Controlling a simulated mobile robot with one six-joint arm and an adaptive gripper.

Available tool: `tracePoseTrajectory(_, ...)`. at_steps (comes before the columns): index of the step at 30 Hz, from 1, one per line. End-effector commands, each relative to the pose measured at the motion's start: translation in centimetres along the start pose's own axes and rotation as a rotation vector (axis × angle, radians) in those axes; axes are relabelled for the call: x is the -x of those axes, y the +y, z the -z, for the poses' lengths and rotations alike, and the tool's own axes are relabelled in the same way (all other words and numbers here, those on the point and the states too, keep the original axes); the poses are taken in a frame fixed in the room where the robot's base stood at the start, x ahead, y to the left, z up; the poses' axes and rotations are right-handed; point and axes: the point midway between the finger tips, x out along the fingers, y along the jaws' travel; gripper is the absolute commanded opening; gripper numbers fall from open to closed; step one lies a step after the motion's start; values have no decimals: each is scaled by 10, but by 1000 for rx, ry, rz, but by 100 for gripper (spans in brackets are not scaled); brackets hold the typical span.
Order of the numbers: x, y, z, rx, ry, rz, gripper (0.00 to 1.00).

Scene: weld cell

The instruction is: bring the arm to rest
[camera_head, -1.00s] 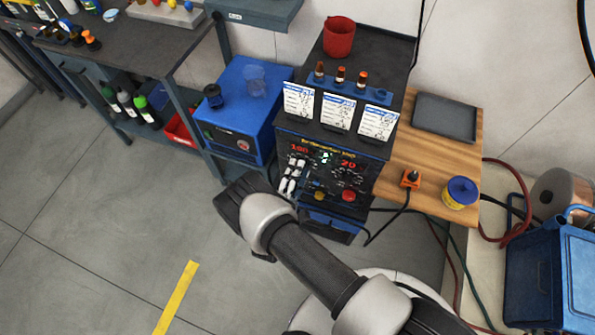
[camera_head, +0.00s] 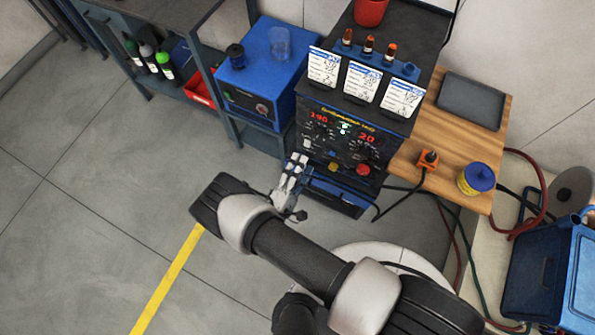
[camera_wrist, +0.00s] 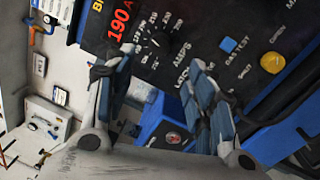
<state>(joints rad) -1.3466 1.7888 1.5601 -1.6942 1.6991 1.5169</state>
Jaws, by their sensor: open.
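My gripper (camera_head: 290,182) is in front of the lower left of the welding machine's control panel (camera_head: 345,145) in the head view. Its two fingers are spread and nothing shows between them. In the wrist view my gripper (camera_wrist: 152,70) has its fingers apart, with the panel's dial (camera_wrist: 160,40) and red "190" display beyond them. The fingers seem clear of the panel, but the exact gap is hard to tell. My arm reaches in from the lower right, bent over the floor.
A blue box (camera_head: 262,75) with a dark jar and a clear cup stands left of the machine. A wooden table (camera_head: 440,135) with a grey tray (camera_head: 470,101), an orange item and a blue-lidded tub (camera_head: 476,179) is on the right. Cables hang below it. The floor at left is open.

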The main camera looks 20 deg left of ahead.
Motion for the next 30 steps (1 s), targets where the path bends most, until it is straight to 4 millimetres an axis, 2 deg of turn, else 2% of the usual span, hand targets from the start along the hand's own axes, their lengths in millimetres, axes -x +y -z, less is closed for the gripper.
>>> tracePoseTrajectory(4,17,0,1,0,2,0,50)
tracePoseTrajectory(10,22,0,0,0,-1,1,50)
tracePoseTrajectory(25,21,1,0,0,-4,2,50)
tracePoseTrajectory(28,13,10,-2,-2,-43,15,50)
tracePoseTrajectory(30,1,25,-8,-1,-109,41,50)
